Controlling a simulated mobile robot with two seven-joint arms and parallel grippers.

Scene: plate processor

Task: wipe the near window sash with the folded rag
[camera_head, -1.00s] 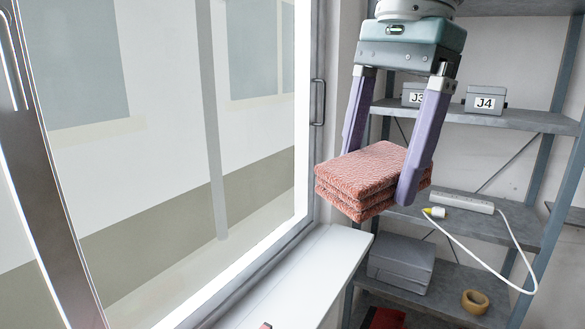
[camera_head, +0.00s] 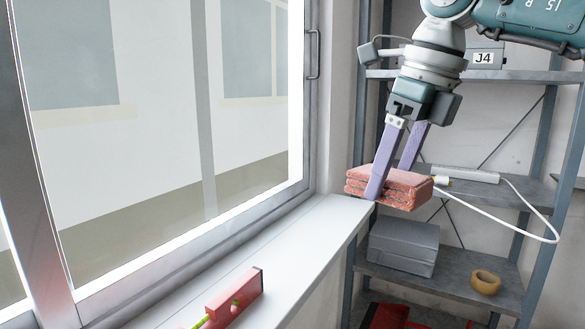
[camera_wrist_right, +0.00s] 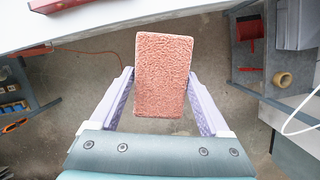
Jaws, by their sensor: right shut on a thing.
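The folded rag (camera_head: 410,187) is a pink-red, layered block. My right gripper (camera_head: 390,190) is shut on it, one purple finger on each side. The rag hangs in the air near the far end of the white window sill, in front of the shelf. In the right wrist view the rag (camera_wrist_right: 165,75) shows between the two fingers (camera_wrist_right: 160,100), beyond the sill edge. The window sash (camera_head: 185,240) has a large pane and a pale frame at the left. The rag is apart from the glass. My left gripper is not in view.
The white sill (camera_head: 300,235) runs below the window, with a red spirit level (camera_head: 233,298) on its near part. A window handle (camera_head: 313,55) sticks out on the frame. Behind the rag, a metal shelf (camera_head: 455,285) holds a grey box (camera_head: 403,240), tape roll (camera_head: 485,282) and white power strip (camera_head: 465,174).

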